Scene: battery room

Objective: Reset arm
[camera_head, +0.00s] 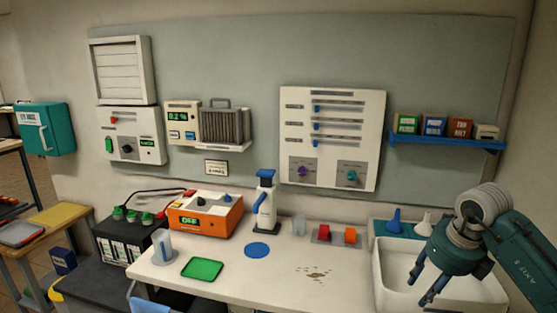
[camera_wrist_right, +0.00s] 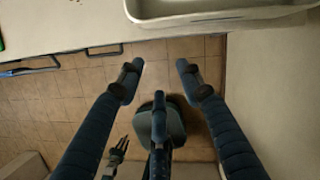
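My right gripper (camera_head: 424,288) hangs over the white sink at the right of the head view, its arm coming in from the right edge. Its dark fingers are spread apart and hold nothing. The left arm does not show in the head view.
The white sink (camera_head: 383,285) lies below the right gripper. The bench (camera_head: 290,272) bears an orange charger (camera_head: 205,222), a green tray (camera_head: 202,269) and a blue disc (camera_head: 257,250). A blue shelf (camera_head: 450,143) with several boxes is above the sink. Bench front is mostly clear.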

